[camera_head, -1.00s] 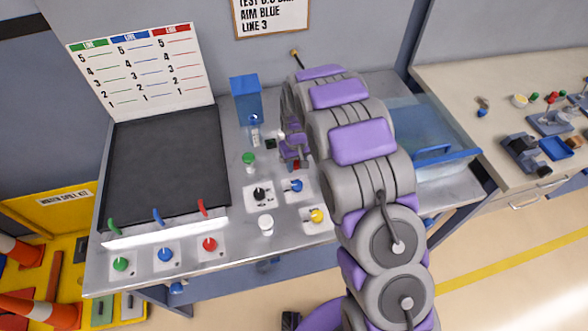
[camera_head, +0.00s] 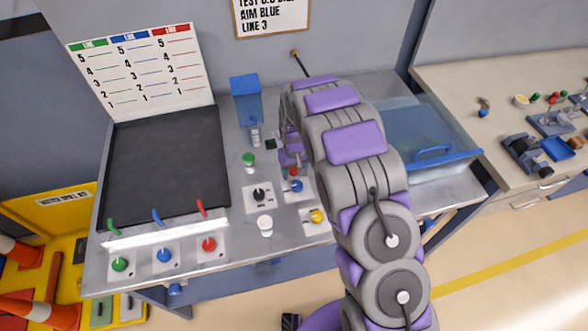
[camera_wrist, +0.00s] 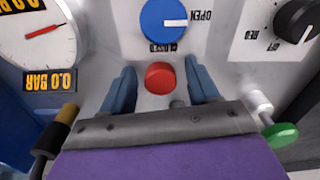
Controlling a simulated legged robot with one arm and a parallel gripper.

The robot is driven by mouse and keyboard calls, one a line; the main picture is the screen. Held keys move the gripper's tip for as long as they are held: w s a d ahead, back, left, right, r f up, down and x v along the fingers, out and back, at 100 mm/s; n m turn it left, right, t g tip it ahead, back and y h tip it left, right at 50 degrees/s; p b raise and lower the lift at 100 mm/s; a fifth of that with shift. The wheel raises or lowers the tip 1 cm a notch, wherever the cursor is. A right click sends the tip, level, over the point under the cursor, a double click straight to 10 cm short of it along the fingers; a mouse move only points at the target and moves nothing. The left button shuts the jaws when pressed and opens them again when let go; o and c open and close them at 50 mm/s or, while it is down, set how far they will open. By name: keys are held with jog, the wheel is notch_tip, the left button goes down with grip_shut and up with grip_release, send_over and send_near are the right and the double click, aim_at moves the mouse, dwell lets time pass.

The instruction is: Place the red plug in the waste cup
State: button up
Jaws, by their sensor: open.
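In the wrist view the red plug (camera_wrist: 160,77) shows as a round red cap between the two blue-grey fingers of my gripper (camera_wrist: 162,68). The fingers are open, with a visible gap on each side of the plug. In the head view only a small red bit of the plug (camera_head: 294,172) shows below my gripper (camera_head: 292,161), which is partly hidden by my arm. A small white cup (camera_head: 265,226), possibly the waste cup, stands near the panel's front edge. It is not in the wrist view.
A blue OPEN knob (camera_wrist: 165,20) is just past the plug. A black knob (camera_wrist: 297,18) is to its right and a gauge (camera_wrist: 44,32) to its left. A green-capped piece (camera_wrist: 280,135) is close by the gripper's right side. A clear blue bin (camera_head: 445,165) stands right of my arm.

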aim_at(295, 171)
jog(key=shift+r, duration=0.15)
notch_tip(295, 171, up, 12)
jog(key=p, duration=0.1)
jog(key=shift+s+d, duration=0.15)
jog(key=shift+s, duration=0.05)
jog(key=s+d+r+m, duration=0.1)
jog(key=s+d+r, duration=0.3)
jog(key=s, duration=0.5)
jog(key=s+d+r+m+g, duration=0.1)
jog(key=s+d+r, duration=0.4)
jog(key=s, duration=0.5)
jog(key=s+d+r+m, duration=0.2)
jog(key=s+d+r, duration=0.2)
jog(key=s+r, duration=0.3)
jog(key=s, duration=0.2)
jog(key=shift+s+d+r, duration=0.35)
jog(key=shift+s, duration=0.05)
jog(key=shift+m+g, duration=0.5)
jog(key=s, duration=0.3)
jog(key=s+d, duration=0.1)
jog(key=s, duration=0.7)
jog(key=shift+s+d, duration=0.2)
jog(key=shift+d, duration=0.05)
jog(key=shift+o, duration=0.6)
jog(key=shift+s, duration=0.3)
